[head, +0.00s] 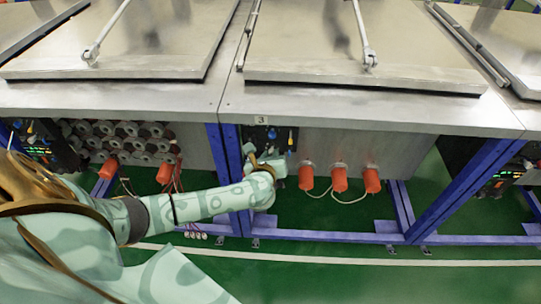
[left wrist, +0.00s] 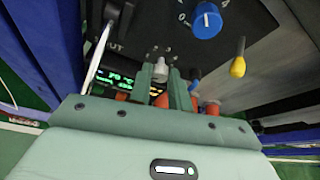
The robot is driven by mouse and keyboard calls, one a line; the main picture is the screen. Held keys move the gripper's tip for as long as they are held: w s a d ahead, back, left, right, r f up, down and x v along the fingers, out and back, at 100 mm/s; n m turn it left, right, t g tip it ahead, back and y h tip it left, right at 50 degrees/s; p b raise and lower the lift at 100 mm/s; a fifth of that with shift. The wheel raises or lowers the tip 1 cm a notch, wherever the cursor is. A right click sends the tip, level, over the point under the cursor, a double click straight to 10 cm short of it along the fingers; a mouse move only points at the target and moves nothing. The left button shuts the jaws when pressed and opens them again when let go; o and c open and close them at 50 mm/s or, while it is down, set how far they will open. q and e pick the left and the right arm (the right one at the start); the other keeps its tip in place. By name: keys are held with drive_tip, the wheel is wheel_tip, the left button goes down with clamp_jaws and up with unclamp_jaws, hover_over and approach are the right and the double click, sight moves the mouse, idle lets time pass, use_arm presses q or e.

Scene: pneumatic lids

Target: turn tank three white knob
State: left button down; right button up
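Tank three (head: 370,147) carries a "3" label above a dark control panel (head: 268,138). In the left wrist view a small white knob (left wrist: 160,68) sticks out from this panel (left wrist: 172,14). My left gripper (head: 268,162) is close in front of the panel in the head view and hides its lower part. In the left wrist view my left gripper (left wrist: 160,84) has its two fingers apart, with the white knob lined up between their tips. I see a gap on both sides of the knob. My right gripper is in neither view.
A blue dial (left wrist: 206,20) and a yellow-tipped lever (left wrist: 238,66) are to the right of the knob. A lit display (left wrist: 120,78) is to its left. Orange caps (head: 339,178) stick out right of the panel. A blue frame post (head: 226,165) stands left of it.

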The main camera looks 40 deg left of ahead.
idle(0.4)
use_arm(q)
drive_tip(key=shift+w+d+f+m+g+y+b, duration=0.2)
drive_tip(key=shift+m+y+b, duration=0.4)
drive_tip(key=shift+m+y, duration=1.7)
drive_tip(key=shift+w+d+f+m+g+y+b, duration=0.25)
drive_tip(key=shift+m+y+b, duration=0.5)
drive_tip(key=shift+m, duration=3)
drive_tip(key=shift+s+d+f+m+g+y+b, duration=0.1)
drive_tip(key=shift+d+f+m+y+b, duration=0.25)
drive_tip(key=shift+m+y, duration=2)
drive_tip(key=shift+a+m+h, duration=0.1)
drive_tip(key=shift+m+h, duration=0.5)
drive_tip(key=shift+m, duration=0.3)
drive_tip(key=c, duration=1.3)
unclamp_jaws()
